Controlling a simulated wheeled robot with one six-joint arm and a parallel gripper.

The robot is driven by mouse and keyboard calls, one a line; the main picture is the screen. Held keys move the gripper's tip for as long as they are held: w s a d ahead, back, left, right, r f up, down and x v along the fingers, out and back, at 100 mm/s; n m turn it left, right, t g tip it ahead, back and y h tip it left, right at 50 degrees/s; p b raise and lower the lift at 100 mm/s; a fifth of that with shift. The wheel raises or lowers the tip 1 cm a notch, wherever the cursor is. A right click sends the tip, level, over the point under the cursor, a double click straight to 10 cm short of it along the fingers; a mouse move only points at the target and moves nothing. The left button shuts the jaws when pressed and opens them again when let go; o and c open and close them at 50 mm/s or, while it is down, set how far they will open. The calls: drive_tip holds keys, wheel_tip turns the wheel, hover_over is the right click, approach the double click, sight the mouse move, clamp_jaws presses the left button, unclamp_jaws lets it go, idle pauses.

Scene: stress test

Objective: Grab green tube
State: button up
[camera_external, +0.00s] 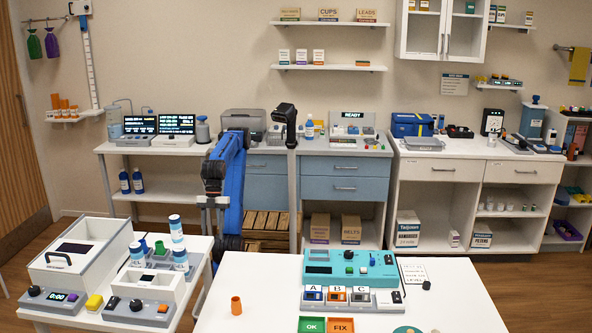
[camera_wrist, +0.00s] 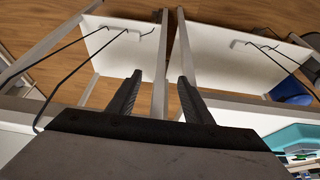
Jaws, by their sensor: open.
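A small green piece (camera_external: 160,247) stands among white blue-capped tubes in a rack on the left table; only its upper part shows, and I cannot tell its full shape. My gripper (camera_external: 213,207) hangs pointing down at the end of my blue arm, behind and to the right of that rack. In the wrist view my gripper (camera_wrist: 160,78) shows two dark fingers apart with nothing between them. The green piece is not visible in the wrist view.
White tubes (camera_external: 181,259) crowd round the green piece. A white lidded box (camera_external: 75,245) is to its left. The centre table holds an orange cup (camera_external: 236,306), a teal device (camera_external: 350,268) and a green OK tray (camera_external: 312,325). Wood floor (camera_wrist: 205,55) shows under my gripper.

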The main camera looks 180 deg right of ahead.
wheel_tip(320, 180, up, 35)
drive_tip(key=m+g+h, duration=0.1)
drive_tip(key=m+g, duration=0.4)
drive_tip(key=m, duration=1.3)
hover_over(161, 244)
wheel_tip(161, 244, down, 18)
drive_tip(key=shift+s+r, duration=0.1)
drive_tip(key=shift+r, duration=0.05)
drive_tip(key=shift+s+d+f, duration=0.1)
drive_tip(key=shift+d+f, duration=0.05)
drive_tip(key=shift+f, duration=0.7)
drive_tip(key=shift+s+d+f, duration=0.1)
drive_tip(key=shift+d+f, duration=0.05)
drive_tip(key=shift+f, duration=0.75)
drive_tip(key=shift+s+d+f, duration=0.1)
drive_tip(key=shift+d+f, duration=0.05)
drive_tip(key=shift+f, duration=0.7)
drive_tip(key=c, duration=1.1)
